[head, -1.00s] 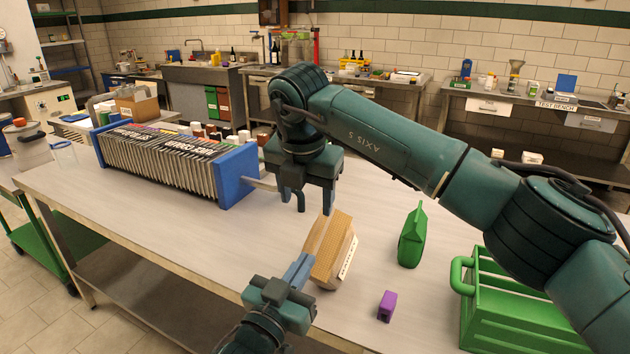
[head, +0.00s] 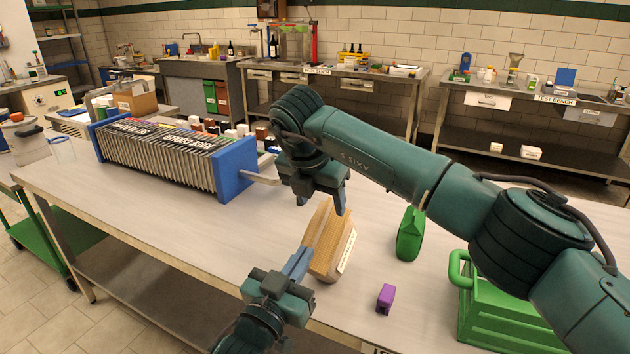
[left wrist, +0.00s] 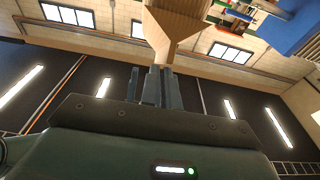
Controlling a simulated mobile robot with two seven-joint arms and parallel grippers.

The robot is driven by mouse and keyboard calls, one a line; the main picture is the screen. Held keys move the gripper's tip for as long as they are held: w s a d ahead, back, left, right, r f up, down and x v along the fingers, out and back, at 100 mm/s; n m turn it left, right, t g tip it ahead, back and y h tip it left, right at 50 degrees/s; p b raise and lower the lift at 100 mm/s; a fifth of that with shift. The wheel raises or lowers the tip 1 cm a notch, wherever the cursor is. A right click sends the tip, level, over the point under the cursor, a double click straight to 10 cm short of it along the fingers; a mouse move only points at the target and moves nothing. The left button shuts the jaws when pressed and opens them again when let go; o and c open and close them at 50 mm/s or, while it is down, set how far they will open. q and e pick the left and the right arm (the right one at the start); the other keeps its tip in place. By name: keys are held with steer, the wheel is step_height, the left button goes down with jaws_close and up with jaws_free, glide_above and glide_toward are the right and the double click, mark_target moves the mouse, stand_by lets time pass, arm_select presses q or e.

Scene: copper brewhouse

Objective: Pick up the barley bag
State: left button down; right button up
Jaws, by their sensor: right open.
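A green upright bag with a pinched top (head: 410,234) stands on the table, right of my grippers; I take it for the barley bag, though no lettering on it is readable. My left gripper (head: 301,262) is shut on a tan wooden block-like thing with a pale label (head: 332,240). The left wrist view shows its narrow end (left wrist: 163,52) at the fingertips. My right gripper (head: 321,203) is open and empty, fingers down, just above and behind the wooden thing. It is left of the green bag and apart from it.
A green crate with a handle (head: 490,318) stands at the right front. A small purple block (head: 385,298) lies in front of the green bag. A blue-ended rack of dark sleeves (head: 236,172) stands at the back left. The table's left front is bare.

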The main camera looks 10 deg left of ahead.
mark_target(324, 213)
arm_select(q)
steer(key=shift+f, duration=0.55)
arm_select(e)
steer(key=x, duration=0.5)
steer(key=shift+f, duration=0.35)
jaws_close()
arm_select(q)
steer(key=shift+w+r, duration=0.1)
steer(key=shift+r, duration=0.6)
arm_select(e)
steer(key=shift+w, duration=0.15)
steer(key=shift+d+f, duration=0.1)
arm_select(q)
steer(key=v, duration=1.2)
steer(key=shift+r, duration=0.2)
arm_select(e)
steer(key=shift+f, duration=0.1)
